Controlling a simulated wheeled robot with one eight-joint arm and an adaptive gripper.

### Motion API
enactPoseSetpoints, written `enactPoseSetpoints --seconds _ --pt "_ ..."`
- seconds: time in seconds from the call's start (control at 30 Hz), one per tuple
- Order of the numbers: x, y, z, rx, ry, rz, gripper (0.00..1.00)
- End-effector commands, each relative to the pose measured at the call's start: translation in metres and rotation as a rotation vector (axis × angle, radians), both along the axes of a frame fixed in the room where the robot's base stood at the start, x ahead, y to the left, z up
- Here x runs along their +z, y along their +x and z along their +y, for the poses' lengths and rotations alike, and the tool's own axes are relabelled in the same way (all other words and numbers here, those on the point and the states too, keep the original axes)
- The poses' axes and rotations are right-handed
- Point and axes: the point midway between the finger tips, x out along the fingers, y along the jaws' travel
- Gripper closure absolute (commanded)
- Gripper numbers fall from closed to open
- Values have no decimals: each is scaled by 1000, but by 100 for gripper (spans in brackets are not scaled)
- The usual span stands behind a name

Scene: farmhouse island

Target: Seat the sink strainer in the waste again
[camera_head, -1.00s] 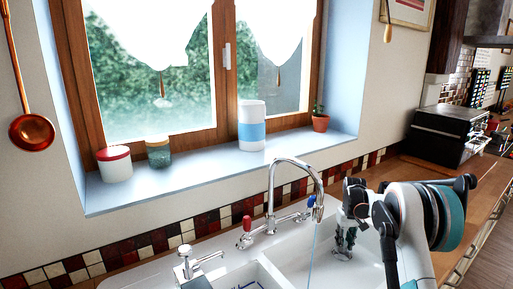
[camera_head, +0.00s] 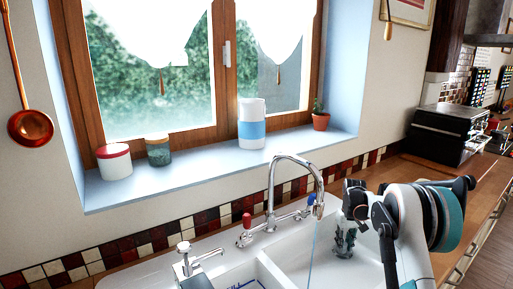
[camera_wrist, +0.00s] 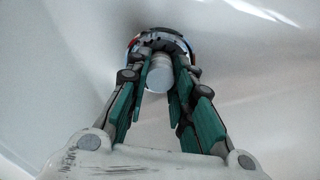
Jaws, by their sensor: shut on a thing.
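My gripper (camera_head: 345,243) reaches down into the right sink bowl (camera_head: 290,258). In the wrist view, my gripper (camera_wrist: 160,78) has its green-padded fingers closed around a pale metal cylinder, the strainer's knob (camera_wrist: 158,76). A dark, round rim with bits of colour (camera_wrist: 160,40) shows around the fingertips, on the white bowl floor. The fingers hide much of it. I cannot tell whether the strainer is seated in the waste or held just above it. In the head view the fingers hide the strainer.
A chrome swan-neck tap (camera_head: 296,160) stands left of my arm, with a thin blue stream below its spout. A second small tap (camera_head: 190,258) is at the left. Jars and a potted plant (camera_head: 320,116) stand on the sill.

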Motion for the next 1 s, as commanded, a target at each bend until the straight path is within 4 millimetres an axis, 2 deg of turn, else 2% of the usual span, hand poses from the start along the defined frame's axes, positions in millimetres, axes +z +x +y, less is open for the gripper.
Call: enactPoseSetpoints --seconds 0.53,0.57,0.63,0.67,0.9,0.97,1.0 --pt "-10 0 0 0 0 0 100" --pt "-10 0 0 0 0 0 74" --pt "-10 0 0 0 0 0 58" --pt "-10 0 0 0 0 0 55" --pt "-10 0 0 0 0 0 55" --pt "-10 0 0 0 0 0 66" --pt "-10 0 0 0 0 0 66"
